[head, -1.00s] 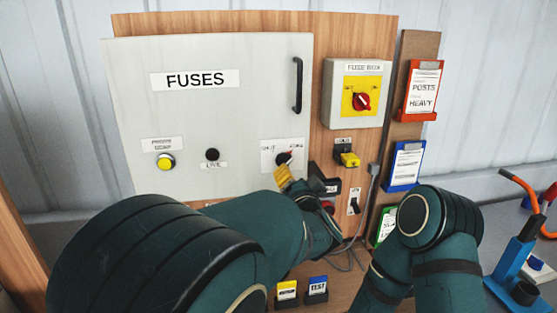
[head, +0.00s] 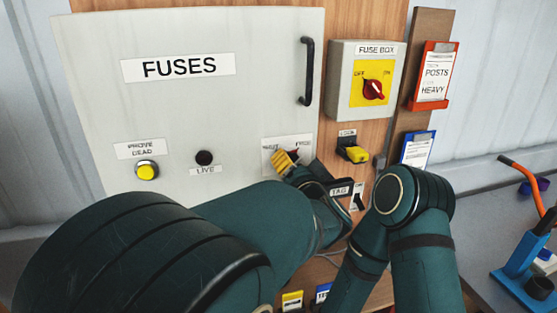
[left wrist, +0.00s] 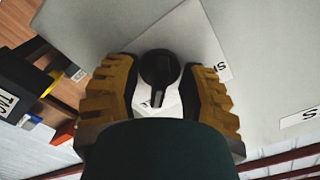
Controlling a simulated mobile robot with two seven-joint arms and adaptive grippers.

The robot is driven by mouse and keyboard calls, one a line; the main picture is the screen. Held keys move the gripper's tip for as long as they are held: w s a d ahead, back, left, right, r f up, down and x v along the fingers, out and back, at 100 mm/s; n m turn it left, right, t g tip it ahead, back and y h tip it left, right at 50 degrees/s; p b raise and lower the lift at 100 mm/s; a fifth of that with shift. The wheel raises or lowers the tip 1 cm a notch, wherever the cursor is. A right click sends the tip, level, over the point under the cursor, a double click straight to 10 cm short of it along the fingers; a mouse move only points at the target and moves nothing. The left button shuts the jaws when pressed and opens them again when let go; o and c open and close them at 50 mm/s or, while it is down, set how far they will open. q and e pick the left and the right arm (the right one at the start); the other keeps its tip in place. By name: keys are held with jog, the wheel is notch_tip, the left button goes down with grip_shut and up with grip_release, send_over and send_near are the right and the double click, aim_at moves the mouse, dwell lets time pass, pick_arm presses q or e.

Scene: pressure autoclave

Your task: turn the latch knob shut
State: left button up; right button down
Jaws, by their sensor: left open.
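The latch knob (left wrist: 158,68) is a dark round knob with a pale pointer mark. It sits on a white label plate (head: 273,143) at the lower right of the grey FUSES door (head: 240,100). In the head view my left gripper (head: 287,160) covers most of the knob. In the left wrist view its two yellow ribbed fingers (left wrist: 157,78) stand open on either side of the knob, with gaps visible. The plate's lettering is partly hidden, so I cannot tell exactly where the pointer stands. My right gripper is out of view; only the right arm shows.
The fuse box (head: 365,88) with its red switch is right of the door. A yellow-black device (head: 352,150) and a TAG holder (head: 341,189) are close to my left gripper. The black door handle (head: 306,72) is above. A yellow button (head: 147,172) is lower left.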

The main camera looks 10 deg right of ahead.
pick_arm(q)
jog(key=shift+w, duration=0.1)
dwell(0.3)
grip_shut()
